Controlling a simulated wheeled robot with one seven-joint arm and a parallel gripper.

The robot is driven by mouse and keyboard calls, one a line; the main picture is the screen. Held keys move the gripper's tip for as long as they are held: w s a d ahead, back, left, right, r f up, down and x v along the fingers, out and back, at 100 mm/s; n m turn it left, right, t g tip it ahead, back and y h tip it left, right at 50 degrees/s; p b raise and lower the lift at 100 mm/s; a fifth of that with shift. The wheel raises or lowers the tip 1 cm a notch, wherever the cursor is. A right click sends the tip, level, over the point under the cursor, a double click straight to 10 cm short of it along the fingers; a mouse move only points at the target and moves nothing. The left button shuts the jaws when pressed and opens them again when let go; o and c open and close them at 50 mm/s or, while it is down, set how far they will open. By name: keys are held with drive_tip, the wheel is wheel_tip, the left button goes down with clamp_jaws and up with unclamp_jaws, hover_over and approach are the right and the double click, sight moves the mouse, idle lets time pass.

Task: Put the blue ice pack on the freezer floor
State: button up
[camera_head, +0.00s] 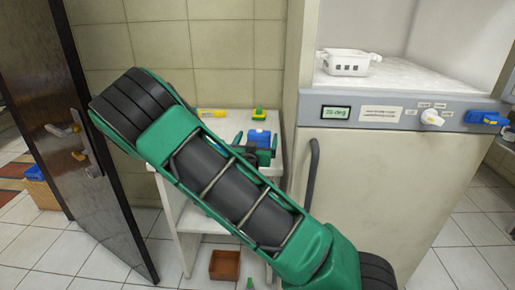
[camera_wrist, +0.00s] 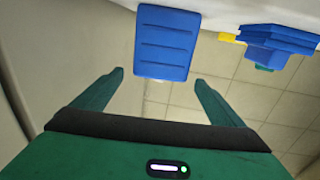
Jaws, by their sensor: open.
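The blue ice pack (camera_wrist: 167,42) is a ridged rectangular slab in the wrist view, at the top middle. A blue piece (camera_head: 259,138) on the small white table in the head view appears to be it, partly covered by my gripper. My gripper (camera_wrist: 159,76) is open, with its green fingers to either side of the pack's near end; I cannot tell whether they touch it. In the head view my gripper (camera_head: 258,155) is at the table's front edge.
Another blue object (camera_wrist: 275,38) lies to the right in the wrist view. A yellow-green item (camera_head: 259,114) and a yellow item (camera_head: 211,113) are on the table. A white basket (camera_head: 346,63) stands in the cabinet's open upper recess. A brown box (camera_head: 224,265) is below the table.

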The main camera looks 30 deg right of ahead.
sight(260, 130)
drive_tip(key=shift+f+x, duration=0.15)
drive_tip(key=shift+x, duration=2.05)
drive_tip(key=shift+f+x, duration=0.15)
drive_tip(key=shift+x, duration=2.05)
drive_tip(key=c, duration=1.7)
drive_tip(key=shift+c, duration=0.7)
drive_tip(key=shift+r, duration=0.15)
